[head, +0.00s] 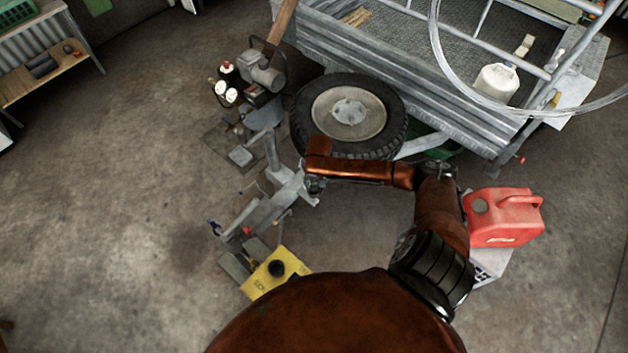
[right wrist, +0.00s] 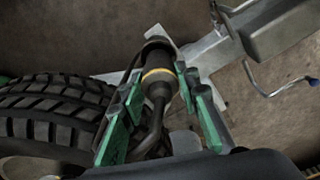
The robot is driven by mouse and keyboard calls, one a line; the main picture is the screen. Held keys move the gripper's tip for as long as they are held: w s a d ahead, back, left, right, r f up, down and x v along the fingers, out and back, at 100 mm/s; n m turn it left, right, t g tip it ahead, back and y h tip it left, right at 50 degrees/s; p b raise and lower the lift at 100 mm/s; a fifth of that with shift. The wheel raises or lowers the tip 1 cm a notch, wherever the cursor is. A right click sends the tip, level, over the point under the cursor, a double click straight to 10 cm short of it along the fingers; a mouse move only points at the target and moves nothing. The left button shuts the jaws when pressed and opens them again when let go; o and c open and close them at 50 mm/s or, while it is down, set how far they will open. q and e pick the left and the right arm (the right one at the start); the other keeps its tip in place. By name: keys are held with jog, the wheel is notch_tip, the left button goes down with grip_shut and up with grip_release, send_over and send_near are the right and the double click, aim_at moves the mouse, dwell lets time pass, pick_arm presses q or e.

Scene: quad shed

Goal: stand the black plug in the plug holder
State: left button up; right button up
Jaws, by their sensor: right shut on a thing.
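The black plug (right wrist: 158,86) shows in the right wrist view, a dark cylinder with a yellow ring and a thick black cable bending away below it. My right gripper (head: 313,186) is shut on it, with green-padded fingers on both sides. In the head view this gripper is beside the grey trailer drawbar, in front of the tyre, and the plug is too small to tell there. A dark rounded part shows at the plug's far end; I cannot tell whether it belongs to the plug or to the plug holder. I cannot make out the plug holder for certain. My left gripper is out of view.
The trailer tyre (head: 305,115) and grey drawbar (head: 262,206) are close to the gripper. A yellow block (head: 258,281) with a black round top lies at the drawbar's front end. A red fuel can (head: 503,226) stands at right.

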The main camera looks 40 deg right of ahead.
pick_arm(q)
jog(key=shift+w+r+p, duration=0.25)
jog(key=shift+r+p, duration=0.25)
jog(key=shift+p, duration=0.05)
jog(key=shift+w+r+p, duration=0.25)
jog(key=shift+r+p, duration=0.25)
dwell(1.3)
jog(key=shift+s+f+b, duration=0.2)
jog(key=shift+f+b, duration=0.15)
jog(key=shift+b, duration=0.05)
pick_arm(e)
jog(key=shift+f, duration=1.75)
dwell(0.8)
jog(key=o, duration=1.3)
jog(key=o, duration=0.5)
jog(key=shift+c, duration=0.2)
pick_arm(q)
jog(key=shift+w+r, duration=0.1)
pick_arm(e)
jog(key=shift+r, duration=0.1)
jog(key=shift+r+p, duration=2.3)
jog(key=shift+p, duration=0.05)
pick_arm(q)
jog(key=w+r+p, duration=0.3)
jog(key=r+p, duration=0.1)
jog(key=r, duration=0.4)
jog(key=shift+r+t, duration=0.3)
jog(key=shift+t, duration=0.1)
pick_arm(e)
jog(key=shift+r, duration=2.05)
